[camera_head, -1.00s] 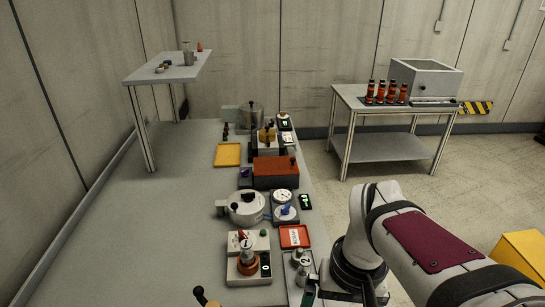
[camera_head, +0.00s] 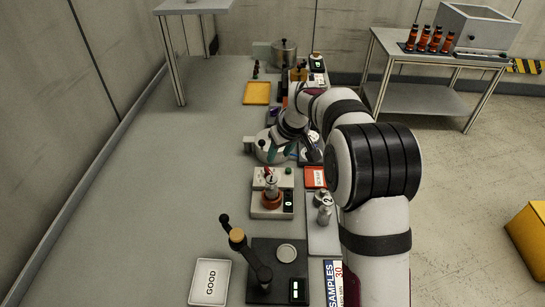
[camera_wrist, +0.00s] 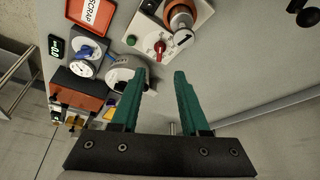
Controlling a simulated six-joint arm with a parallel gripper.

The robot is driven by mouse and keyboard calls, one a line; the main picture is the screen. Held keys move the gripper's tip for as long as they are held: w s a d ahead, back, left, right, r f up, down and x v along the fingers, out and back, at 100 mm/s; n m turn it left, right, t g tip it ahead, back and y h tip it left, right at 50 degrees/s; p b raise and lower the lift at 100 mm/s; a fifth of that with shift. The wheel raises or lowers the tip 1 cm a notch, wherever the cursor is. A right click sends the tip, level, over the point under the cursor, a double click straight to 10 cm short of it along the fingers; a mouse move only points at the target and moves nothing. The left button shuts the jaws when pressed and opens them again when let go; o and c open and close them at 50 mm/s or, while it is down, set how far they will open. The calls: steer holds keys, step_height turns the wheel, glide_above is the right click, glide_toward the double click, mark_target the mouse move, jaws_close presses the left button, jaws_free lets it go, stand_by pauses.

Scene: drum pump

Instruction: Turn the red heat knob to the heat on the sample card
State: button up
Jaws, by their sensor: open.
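The red heat knob (camera_wrist: 160,46) shows just beyond my gripper's fingertips in the wrist view, beside a green button (camera_wrist: 131,40). It sits on the far part of a pale heater (camera_head: 258,205) in the head view, behind an orange collar (camera_head: 272,198) holding a metal vessel (camera_head: 271,184). A small dark display (camera_head: 288,201) is on the heater's right; its reading is too small to be sure of. The sample card (camera_head: 333,285) lies at the near edge and reads "SAMPLES" and "30". My gripper (camera_wrist: 160,76) is open and empty, its teal fingers apart from the knob.
A red SCRAP tray (camera_head: 315,178) lies right of the heater. A lidded pot (camera_wrist: 124,70) and a blue-knobbed dial unit (camera_wrist: 84,56) are close to my gripper. A GOOD tray (camera_head: 210,282) and a black lever device (camera_head: 277,275) stand near. The bench's left side is clear.

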mark_target(271, 173)
steer(key=x, duration=1.2)
steer(key=shift+a+f, duration=0.1)
steer(key=shift+f, duration=0.15)
jaws_close()
